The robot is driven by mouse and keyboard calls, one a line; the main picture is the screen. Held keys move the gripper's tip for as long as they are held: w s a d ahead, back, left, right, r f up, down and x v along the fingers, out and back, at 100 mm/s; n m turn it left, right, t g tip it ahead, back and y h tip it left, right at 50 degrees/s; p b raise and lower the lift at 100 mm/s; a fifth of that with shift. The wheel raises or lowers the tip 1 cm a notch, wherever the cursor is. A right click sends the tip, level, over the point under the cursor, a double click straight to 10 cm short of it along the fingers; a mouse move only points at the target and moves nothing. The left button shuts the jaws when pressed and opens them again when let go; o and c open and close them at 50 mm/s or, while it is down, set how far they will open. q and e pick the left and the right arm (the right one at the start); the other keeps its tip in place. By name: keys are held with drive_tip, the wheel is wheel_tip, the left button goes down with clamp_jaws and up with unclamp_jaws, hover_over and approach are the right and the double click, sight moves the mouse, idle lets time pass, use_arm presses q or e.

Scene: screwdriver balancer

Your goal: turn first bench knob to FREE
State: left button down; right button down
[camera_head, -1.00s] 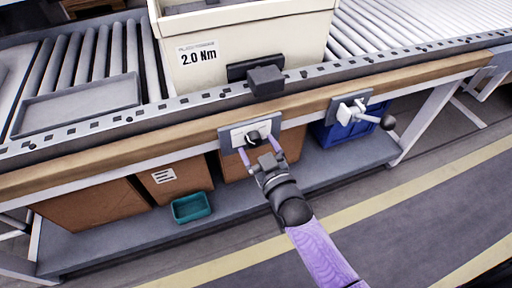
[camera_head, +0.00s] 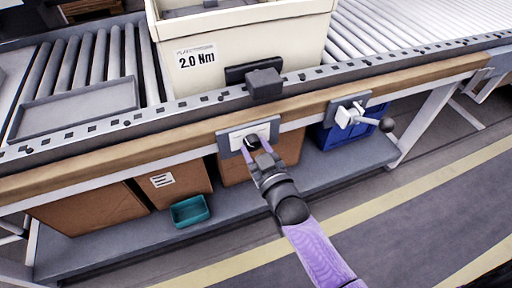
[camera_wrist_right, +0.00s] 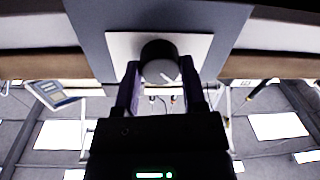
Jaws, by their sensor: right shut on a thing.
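The bench knob is a dark round knob (camera_head: 252,141) on a white plate with a grey-blue backing (camera_head: 227,143), fixed to the front edge of the bench. My right gripper (camera_head: 254,146) reaches it from below and is shut on it. In the right wrist view the knob (camera_wrist_right: 160,63) sits between the two purple fingers of the gripper (camera_wrist_right: 161,80), with a pale line on its face. Lettering on the plate cannot be read. My left gripper is not in view.
A cream bin (camera_head: 245,45) labelled 2.0 Nm stands on the rollers above the knob. A second plate with a white lever (camera_head: 350,115) and dark ball is to the right. Below, a shelf (camera_head: 120,238) holds cardboard boxes (camera_head: 90,207), a teal tray (camera_head: 190,210) and a blue crate (camera_head: 335,134).

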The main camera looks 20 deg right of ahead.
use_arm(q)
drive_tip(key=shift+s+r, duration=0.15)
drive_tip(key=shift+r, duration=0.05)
use_arm(e)
drive_tip(key=shift+m, duration=0.7)
drive_tip(key=m+p, duration=0.1)
drive_tip(key=m, duration=0.1)
drive_tip(key=shift+m, duration=0.3)
drive_tip(key=m, duration=0.4)
drive_tip(key=shift+f+m, duration=0.1)
drive_tip(key=shift+m, duration=0.2)
drive_tip(key=m, duration=0.2)
drive_tip(key=shift+m+t, duration=0.3)
drive_tip(key=shift+m, duration=0.1)
drive_tip(key=m, duration=0.4)
drive_tip(key=shift+a+h, duration=0.1)
drive_tip(key=shift+h, duration=0.2)
drive_tip(key=shift+m, duration=1.1)
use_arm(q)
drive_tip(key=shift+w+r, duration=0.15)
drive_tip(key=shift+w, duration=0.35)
use_arm(e)
drive_tip(key=shift+m, duration=0.6)
